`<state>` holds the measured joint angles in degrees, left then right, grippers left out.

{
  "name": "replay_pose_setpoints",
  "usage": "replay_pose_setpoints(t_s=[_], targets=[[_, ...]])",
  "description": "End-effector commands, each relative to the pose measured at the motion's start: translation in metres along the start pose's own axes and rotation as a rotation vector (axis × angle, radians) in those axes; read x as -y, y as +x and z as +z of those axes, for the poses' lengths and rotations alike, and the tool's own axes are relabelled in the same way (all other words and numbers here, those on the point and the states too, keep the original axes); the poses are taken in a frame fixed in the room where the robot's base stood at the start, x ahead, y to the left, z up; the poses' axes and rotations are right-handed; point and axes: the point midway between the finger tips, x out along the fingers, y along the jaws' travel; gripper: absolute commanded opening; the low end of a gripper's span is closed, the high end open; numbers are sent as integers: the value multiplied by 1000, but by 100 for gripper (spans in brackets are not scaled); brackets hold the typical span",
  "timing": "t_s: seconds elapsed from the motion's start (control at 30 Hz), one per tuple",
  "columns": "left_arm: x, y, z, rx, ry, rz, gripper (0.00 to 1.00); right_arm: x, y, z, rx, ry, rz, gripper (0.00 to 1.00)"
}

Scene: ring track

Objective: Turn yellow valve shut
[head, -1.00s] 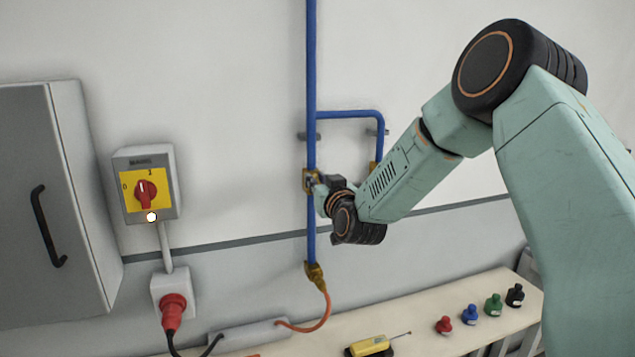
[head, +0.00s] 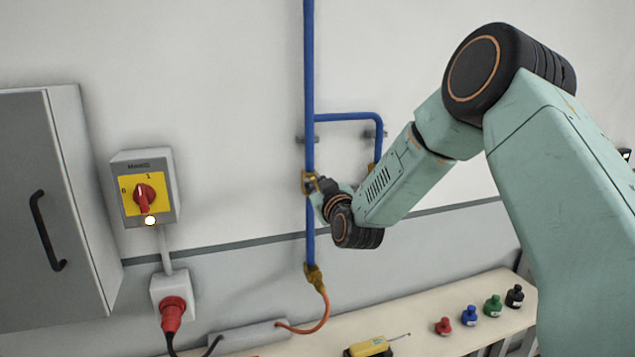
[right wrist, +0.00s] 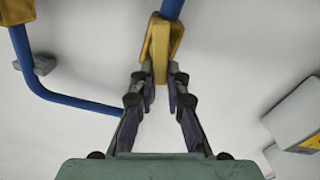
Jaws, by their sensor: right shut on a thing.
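The yellow valve (head: 308,183) sits on the vertical blue pipe, left of the branch pipe. In the right wrist view its yellow handle (right wrist: 160,45) stands between my fingertips, in front of the pipe. My right gripper (head: 322,187) reaches the valve from the right and is shut on the handle. In the right wrist view the two fingers (right wrist: 161,82) press on the handle from both sides. In the head view the gripper and wrist partly cover the handle, so its exact angle is hard to tell. My left gripper is not in view.
The blue branch pipe (head: 345,117) runs close to my right wrist. A switch box (head: 168,172) with a red knob and a grey cabinet (head: 85,150) are at the left. Below, a bench (head: 420,335) carries small coloured bottles and a yellow tool (head: 368,346).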

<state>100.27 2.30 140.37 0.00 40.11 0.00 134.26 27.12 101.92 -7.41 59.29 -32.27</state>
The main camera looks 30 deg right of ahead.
Motion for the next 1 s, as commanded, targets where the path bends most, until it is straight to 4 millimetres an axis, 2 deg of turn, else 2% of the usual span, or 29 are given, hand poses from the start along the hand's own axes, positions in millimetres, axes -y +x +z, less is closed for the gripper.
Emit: replay_pose_setpoints(t_s=[0.03, 1.0], targets=[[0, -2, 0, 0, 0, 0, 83, 4, -2, 6, 17, -42, -8, 0], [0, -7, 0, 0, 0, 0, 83, 18, -2, 16, 16, -951, -13, 0]])
